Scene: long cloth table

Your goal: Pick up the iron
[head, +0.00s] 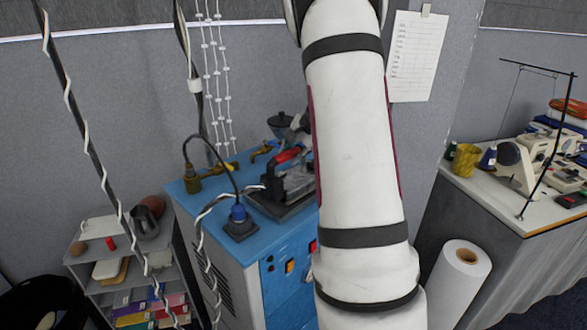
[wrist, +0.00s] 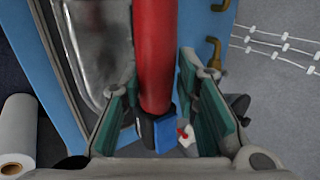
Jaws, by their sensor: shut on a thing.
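The iron (head: 299,180), dark grey with a red handle, is at the blue-topped steam unit in the head view, over a dark rest pad. I cannot tell whether it touches the pad. In the wrist view the red handle (wrist: 155,50) runs down between the two teal-padded fingers of my gripper (wrist: 157,100), with the metal body of the iron to its left. My gripper is shut on the iron at this handle.
A shelf (head: 150,275) with cloths stands left. A white roll (head: 460,280) and a sewing table (head: 490,205) stand right. Hanging cords are at the left.

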